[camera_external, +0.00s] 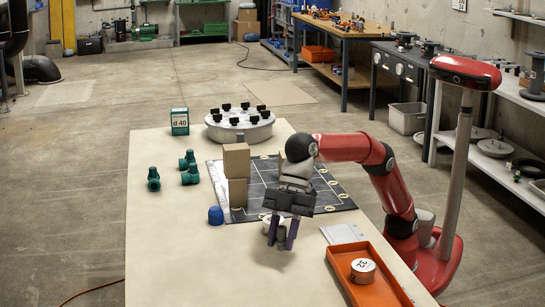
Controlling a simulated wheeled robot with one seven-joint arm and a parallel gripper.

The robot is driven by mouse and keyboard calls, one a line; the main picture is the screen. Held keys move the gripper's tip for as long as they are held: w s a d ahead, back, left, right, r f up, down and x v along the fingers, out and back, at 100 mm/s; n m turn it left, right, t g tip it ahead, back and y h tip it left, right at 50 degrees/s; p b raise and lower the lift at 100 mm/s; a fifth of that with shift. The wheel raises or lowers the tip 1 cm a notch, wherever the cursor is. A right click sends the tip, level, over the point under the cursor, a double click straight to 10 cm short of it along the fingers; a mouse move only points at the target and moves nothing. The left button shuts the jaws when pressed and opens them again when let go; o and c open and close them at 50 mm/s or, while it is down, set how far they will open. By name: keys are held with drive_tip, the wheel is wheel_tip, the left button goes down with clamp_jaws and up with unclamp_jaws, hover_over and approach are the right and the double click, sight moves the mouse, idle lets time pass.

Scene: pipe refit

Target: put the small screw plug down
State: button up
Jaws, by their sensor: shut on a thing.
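My gripper (281,238) points down over the near part of the table, in front of the dark gridded mat. Its two purplish fingers are shut on a small dark grey piece (281,236), which I take to be the small screw plug. The piece is tiny here and its thread cannot be made out. It looks low over the tabletop, but I cannot tell whether it touches. A whitish round part (267,218) sits just behind the fingers and is partly hidden by them.
A flanged disc (240,127) and a "d 40" box (180,121) stand behind. An orange tray (387,293) holds a labelled disc (363,270). The table's front left is clear.

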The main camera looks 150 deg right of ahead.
sight(282, 249)
drive_tip(key=shift+f+b, duration=0.65)
drive_tip(key=shift+f, duration=1.5)
drive_tip(key=shift+f, duration=0.1)
drive_tip(key=shift+f, duration=0.15)
drive_tip(key=o, duration=0.9)
drive_tip(key=shift+o, duration=0.2)
drive_tip(key=shift+s+r, duration=0.1)
drive_tip(key=shift+r, duration=0.4)
drive_tip(key=p+v, duration=0.1)
drive_tip(key=v, duration=1)
drive_tip(key=shift+r+p, duration=0.2)
drive_tip(key=shift+p, duration=0.1)
drive_tip(key=shift+s, duration=0.1)
